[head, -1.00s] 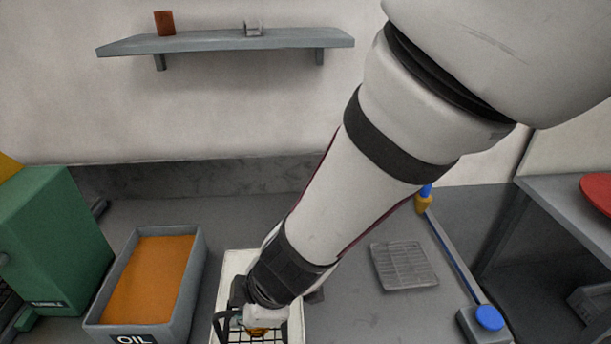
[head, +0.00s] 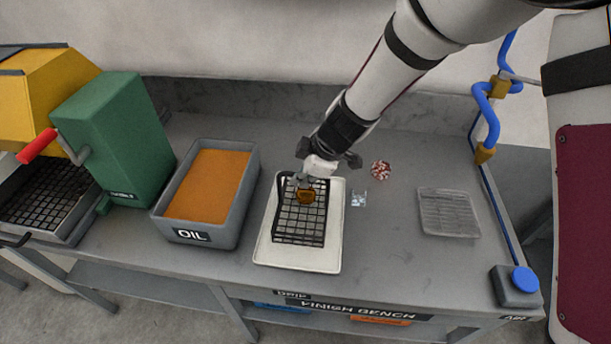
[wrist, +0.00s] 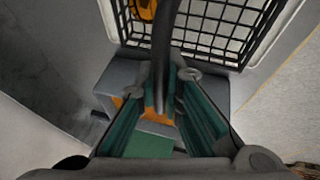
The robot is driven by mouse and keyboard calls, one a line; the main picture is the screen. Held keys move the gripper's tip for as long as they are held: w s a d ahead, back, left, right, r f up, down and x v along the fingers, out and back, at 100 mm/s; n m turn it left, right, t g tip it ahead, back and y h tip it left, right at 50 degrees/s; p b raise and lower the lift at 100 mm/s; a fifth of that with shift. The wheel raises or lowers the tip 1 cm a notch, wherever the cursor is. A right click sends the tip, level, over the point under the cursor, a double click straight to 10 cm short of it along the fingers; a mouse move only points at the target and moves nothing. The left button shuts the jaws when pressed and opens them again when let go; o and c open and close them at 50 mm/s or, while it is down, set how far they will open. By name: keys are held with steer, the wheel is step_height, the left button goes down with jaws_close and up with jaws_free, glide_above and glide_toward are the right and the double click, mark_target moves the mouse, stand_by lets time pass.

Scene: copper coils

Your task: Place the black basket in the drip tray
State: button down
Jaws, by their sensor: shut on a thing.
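The black wire basket (head: 300,226) is over the white drip tray (head: 258,252), inside its rim as seen from the head. I cannot tell whether it rests on the tray floor or hangs just above it. An orange-brown coil (head: 306,195) lies in the basket, partly hidden by my gripper. My gripper (head: 296,180) is at the basket's back end. In the wrist view the basket's mesh (wrist: 215,22) fills the top, and its black handle (wrist: 163,60) runs down between my gripper's green-lined fingers (wrist: 162,100), which are shut on it.
The grey oil tank (head: 195,235) with orange oil stands left of the tray. A green crank machine (head: 115,140) is further left. A red-and-white coil (head: 381,170), a small clear piece (head: 359,199) and a grey rack (head: 448,212) lie to the right.

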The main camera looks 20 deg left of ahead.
steer(key=shift+f, duration=0.95)
steer(key=c, duration=1.7)
jaws_free()
steer(key=p+v, duration=0.2)
steer(key=v, duration=1)
